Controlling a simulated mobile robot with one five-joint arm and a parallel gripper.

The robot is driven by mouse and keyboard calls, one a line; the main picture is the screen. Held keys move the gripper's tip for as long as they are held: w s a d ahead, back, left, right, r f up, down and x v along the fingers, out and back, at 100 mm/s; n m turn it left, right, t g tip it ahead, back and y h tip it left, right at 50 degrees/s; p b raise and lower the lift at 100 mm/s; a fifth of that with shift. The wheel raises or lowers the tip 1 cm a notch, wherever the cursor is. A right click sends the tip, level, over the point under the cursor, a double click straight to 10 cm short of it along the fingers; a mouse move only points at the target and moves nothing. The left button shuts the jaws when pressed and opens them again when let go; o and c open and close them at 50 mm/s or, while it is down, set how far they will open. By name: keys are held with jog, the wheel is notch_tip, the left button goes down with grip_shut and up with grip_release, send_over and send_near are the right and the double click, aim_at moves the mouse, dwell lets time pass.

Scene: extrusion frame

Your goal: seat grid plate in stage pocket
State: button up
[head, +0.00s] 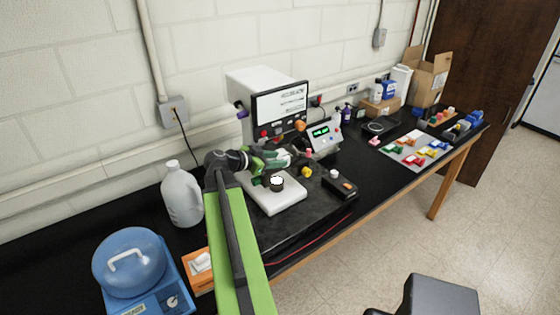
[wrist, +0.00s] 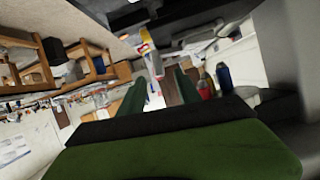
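My gripper (head: 284,158) is dark green and hangs above the back part of a white stage block (head: 284,203) on the bench. In the wrist view, the two green fingers of my gripper (wrist: 158,92) stand apart, and I see nothing clearly held between them. A small round piece, dark-sided with a white top (head: 277,183), sits on the block just below and in front of the gripper. I cannot make out the grid plate or the stage pocket. The wrist view looks out across the room, tilted, and does not show the block clearly.
A white instrument with a screen (head: 281,103) stands behind the gripper. A small box with a green display (head: 324,134) is to its right, and a dark control box (head: 337,185) beside the block. A white jug (head: 182,195) and blue-lidded device (head: 130,263) stand left.

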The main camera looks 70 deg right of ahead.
aim_at(286, 157)
jog(key=b+x, duration=0.1)
jog(key=x, duration=0.1)
jog(key=b+x, duration=0.1)
jog(key=x, duration=0.2)
jog(key=shift+a+f, duration=0.15)
jog(key=shift+f, duration=0.05)
jog(key=shift+s+d, duration=0.1)
jog(key=shift+d, duration=0.15)
jog(key=shift+a, duration=0.1)
grip_shut()
